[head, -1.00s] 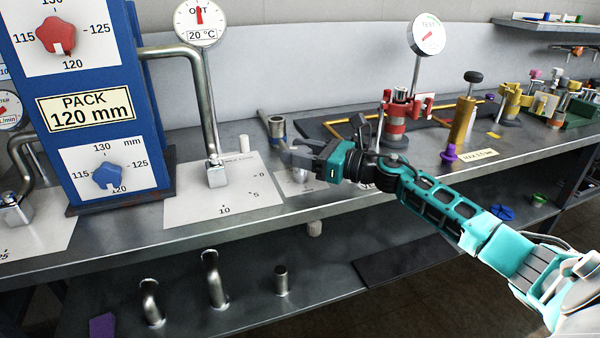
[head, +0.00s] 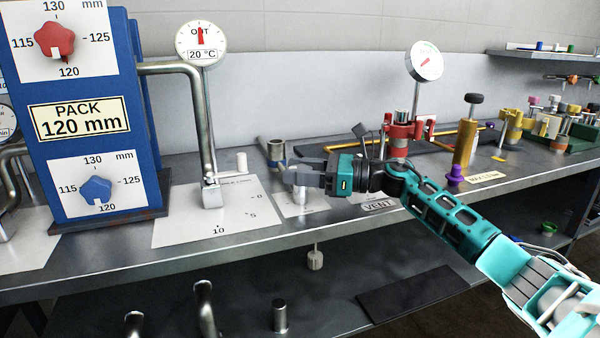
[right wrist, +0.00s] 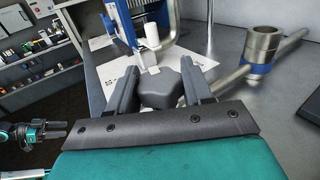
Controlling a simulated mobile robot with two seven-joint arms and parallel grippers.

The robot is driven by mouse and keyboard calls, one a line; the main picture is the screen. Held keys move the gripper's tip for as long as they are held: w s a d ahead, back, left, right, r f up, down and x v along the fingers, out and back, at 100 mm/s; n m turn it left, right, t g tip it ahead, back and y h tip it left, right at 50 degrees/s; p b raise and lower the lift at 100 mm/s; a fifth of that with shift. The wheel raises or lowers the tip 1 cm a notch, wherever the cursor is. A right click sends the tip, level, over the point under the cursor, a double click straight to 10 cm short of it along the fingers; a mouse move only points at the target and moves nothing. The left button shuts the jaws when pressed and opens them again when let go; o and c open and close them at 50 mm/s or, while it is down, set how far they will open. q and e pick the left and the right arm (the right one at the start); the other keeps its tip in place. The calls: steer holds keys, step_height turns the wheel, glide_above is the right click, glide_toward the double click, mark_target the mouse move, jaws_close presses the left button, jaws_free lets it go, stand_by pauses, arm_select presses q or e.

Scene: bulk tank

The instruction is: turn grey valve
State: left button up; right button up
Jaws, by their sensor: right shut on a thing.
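My right gripper (head: 292,174) is over the bench, above a small white plate with a short metal stem (head: 301,197). In the right wrist view its two fingers (right wrist: 157,92) are on either side of a dark grey knob (right wrist: 157,88), the grey valve's handle, and are shut on it. In the head view the fingers mostly hide this knob. My left gripper (right wrist: 55,132) shows small at the left edge of the right wrist view, apart from the valve. Its jaw state is unclear.
A metal fitting with a blue band (head: 276,152) and a side handle stands close behind the gripper. A bent pipe (head: 207,130) with a dial (head: 201,43) and the blue PACK panel (head: 85,120) are left. A VENT label (head: 378,206) and red clamp (head: 400,131) are right.

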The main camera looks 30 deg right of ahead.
steer(key=o, duration=1)
steer(key=shift+c, duration=0.2)
steer(key=shift+d, duration=0.1)
steer(key=v, duration=1.2)
steer(key=shift+s+d, duration=0.2)
steer(key=shift+s, duration=0.15)
